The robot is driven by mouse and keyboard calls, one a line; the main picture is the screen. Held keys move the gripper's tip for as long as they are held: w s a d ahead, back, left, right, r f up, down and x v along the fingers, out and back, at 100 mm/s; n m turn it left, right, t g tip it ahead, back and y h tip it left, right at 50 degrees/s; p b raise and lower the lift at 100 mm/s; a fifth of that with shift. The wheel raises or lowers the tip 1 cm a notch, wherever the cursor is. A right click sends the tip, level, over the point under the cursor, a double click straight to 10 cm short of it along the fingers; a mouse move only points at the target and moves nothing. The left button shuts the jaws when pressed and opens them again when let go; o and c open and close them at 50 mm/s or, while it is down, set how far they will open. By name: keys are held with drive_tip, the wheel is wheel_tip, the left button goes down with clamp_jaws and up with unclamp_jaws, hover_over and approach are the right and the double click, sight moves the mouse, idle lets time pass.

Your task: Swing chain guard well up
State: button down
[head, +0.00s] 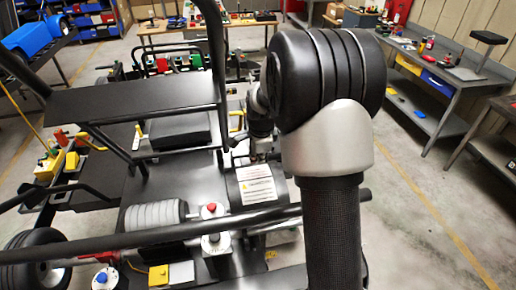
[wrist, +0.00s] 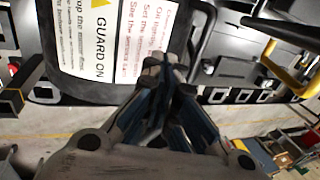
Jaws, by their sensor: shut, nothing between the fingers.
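The chain guard (head: 233,190) is a dark, rounded cover with white labels in the middle of the kart stand. It looks lowered over the chain area. In the wrist view the guard (wrist: 112,88) fills the upper left, with a label reading "GUARD ON" and a yellow warning triangle. My gripper (wrist: 165,68) is shut and empty, its fingertips at the guard's lower right edge in that picture. I cannot tell whether they touch it. In the head view my gripper is mostly hidden behind my own arm, just beyond the guard.
A long black tube (head: 140,238) crosses in front of the guard. A post with a red button (head: 211,208) stands beside it. A black frame with a flat panel (head: 150,100) rises at left. A workbench (head: 455,75) stands at right, with open floor before it.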

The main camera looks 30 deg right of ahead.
drive_tip(key=shift+x, duration=1.1)
drive_tip(key=w, duration=0.2)
drive_tip(key=w+d+f, duration=0.1)
drive_tip(key=w, duration=0.1)
drive_tip(key=shift+f+p, duration=0.1)
drive_tip(key=shift+p, duration=0.25)
